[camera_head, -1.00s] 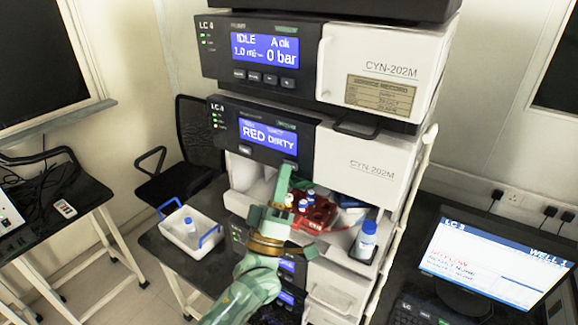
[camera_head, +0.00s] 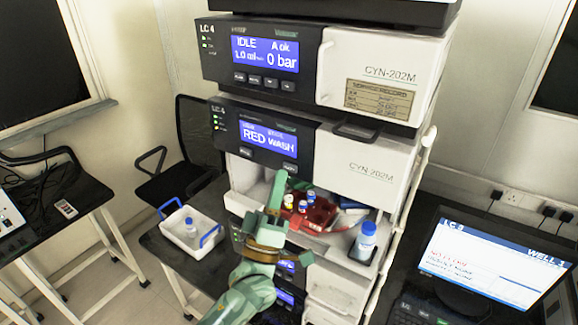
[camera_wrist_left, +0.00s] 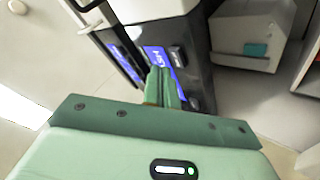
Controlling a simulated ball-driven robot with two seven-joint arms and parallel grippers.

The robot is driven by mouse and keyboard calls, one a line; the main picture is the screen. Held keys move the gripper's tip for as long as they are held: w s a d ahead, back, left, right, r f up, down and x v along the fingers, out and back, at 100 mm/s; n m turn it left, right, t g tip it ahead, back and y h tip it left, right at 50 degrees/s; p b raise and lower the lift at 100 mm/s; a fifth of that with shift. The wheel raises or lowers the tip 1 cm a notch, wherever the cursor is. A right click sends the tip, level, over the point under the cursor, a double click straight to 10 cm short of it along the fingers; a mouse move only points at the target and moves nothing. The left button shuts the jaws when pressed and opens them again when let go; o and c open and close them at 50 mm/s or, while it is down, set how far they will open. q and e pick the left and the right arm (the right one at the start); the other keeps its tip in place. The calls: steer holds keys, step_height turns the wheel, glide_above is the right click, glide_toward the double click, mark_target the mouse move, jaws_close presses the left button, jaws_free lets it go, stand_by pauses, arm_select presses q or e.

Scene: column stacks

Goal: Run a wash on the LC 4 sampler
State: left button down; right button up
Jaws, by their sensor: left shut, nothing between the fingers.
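The LC 4 sampler (camera_head: 262,136) is the second unit down in the stack. Two dark buttons sit below the display, the right one (camera_head: 289,168) just above my fingertip. My left gripper (camera_head: 278,186) is shut and empty, its fingers pointing up just below that button; I cannot tell whether they touch the panel. Behind it, a red tray (camera_head: 318,216) with several small capped vials stands in the sampler's open bay. My right gripper is not in view.
A blue-capped bottle (camera_head: 366,240) stands right of the red tray. The pump unit above (camera_head: 265,54) reads IDLE and 0 bar. A white caddy (camera_head: 190,229) with blue handles is at left, a monitor (camera_head: 497,258) at right.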

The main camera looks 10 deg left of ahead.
arm_select(q)
steer(key=s, duration=0.1)
steer(key=s+a+p, duration=0.1)
steer(key=s, duration=0.1)
steer(key=s+p, duration=0.1)
steer(key=shift+s+a, duration=0.3)
steer(key=shift+a, duration=0.05)
stand_by(0.7)
